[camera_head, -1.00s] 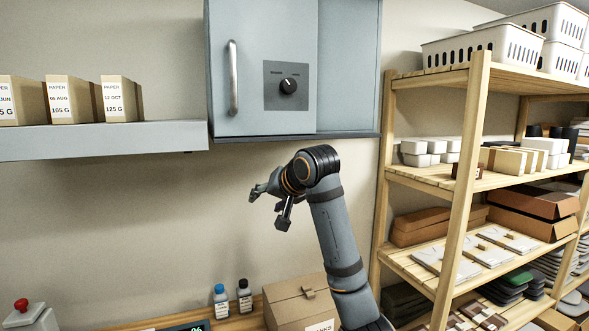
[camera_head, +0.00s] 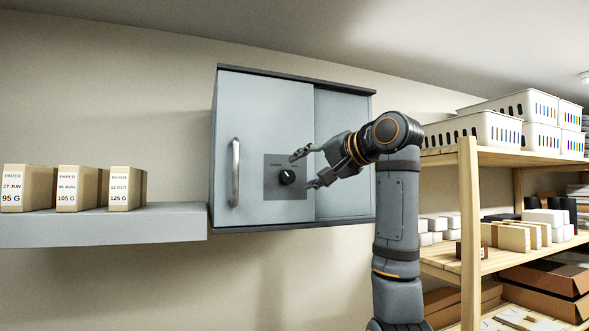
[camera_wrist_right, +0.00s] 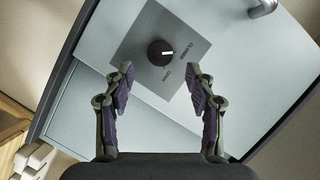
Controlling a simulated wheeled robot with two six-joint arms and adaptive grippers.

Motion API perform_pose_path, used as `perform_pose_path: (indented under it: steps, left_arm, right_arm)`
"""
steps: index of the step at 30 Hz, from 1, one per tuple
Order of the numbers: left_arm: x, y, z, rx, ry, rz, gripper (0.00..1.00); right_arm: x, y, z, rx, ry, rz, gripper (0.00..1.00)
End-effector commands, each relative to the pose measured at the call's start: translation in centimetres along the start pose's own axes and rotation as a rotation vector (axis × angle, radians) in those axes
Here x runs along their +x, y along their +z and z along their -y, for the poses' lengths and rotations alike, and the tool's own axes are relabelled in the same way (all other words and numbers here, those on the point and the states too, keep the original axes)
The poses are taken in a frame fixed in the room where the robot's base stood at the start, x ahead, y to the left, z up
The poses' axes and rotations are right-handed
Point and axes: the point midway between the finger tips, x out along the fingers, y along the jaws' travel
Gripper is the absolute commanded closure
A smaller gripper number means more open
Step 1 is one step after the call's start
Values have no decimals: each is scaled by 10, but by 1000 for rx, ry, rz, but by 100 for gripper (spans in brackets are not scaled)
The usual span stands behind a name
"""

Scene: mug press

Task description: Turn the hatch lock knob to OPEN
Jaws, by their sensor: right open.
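The black hatch lock knob (camera_head: 287,177) sits on a dark grey plate (camera_head: 271,190) on the door of the grey wall cabinet (camera_head: 262,110). In the right wrist view the knob (camera_wrist_right: 160,52) shows a white pointer mark and small lettering beside it, too small to read surely. My right gripper (camera_head: 306,169) is open and empty in front of the plate, its fingers aimed at the knob. In the wrist view the knob lies beyond and between the fingertips (camera_wrist_right: 160,80), apart from them. My left gripper is not in view.
A vertical metal handle (camera_head: 235,172) stands out from the door left of the knob. A wall shelf (camera_head: 100,228) with paper boxes is at the left. A wooden rack (camera_head: 470,230) with bins and boxes stands at the right. Bare wall lies below the cabinet.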

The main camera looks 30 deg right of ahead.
Motion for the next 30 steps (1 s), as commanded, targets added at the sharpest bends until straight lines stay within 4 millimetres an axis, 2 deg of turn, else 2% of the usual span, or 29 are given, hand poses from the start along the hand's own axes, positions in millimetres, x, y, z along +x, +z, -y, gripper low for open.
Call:
perform_pose_path:
  steps: [1,7,11,18,30]
  left_arm:
    - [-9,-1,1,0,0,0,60]
    - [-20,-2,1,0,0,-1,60]
    - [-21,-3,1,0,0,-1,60]
    - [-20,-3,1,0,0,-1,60]
    - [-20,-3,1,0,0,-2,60]
  right_arm:
    - [10,-2,3,0,3,3,44]
    - [39,-1,2,-1,1,1,44]
    - [46,0,1,-1,0,0,44]
    - [47,0,0,-1,-1,-1,45]
    - [46,0,0,-1,0,-1,98]
